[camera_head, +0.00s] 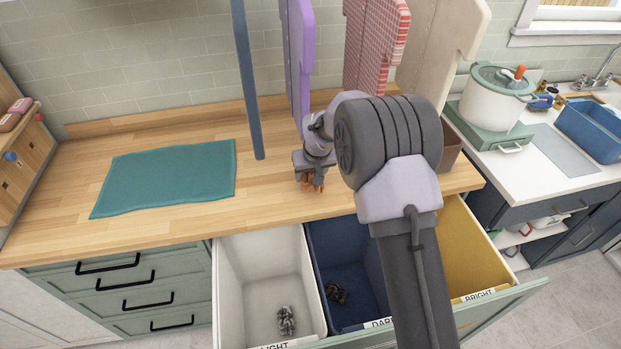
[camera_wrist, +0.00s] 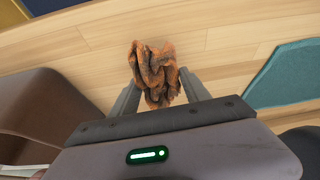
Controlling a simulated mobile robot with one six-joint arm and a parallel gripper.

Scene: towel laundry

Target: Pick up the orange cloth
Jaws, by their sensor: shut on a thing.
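The orange cloth (camera_wrist: 153,72) is a crumpled bundle with dark patches, between the two fingers of my gripper (camera_wrist: 160,92) in the wrist view. My gripper is shut on it. In the head view my gripper (camera_head: 313,182) points down over the wooden counter, and a little of the orange cloth (camera_head: 318,184) shows below it. I cannot tell whether the cloth touches the counter. My arm hides part of the counter and drawer.
A teal towel (camera_head: 170,178) lies flat on the counter at left. The open drawer holds white (camera_head: 232,280), blue (camera_head: 320,250) and yellow (camera_head: 470,245) bins. A brown container (camera_wrist: 35,115) stands beside my gripper. A blue post (camera_head: 247,80) rises behind.

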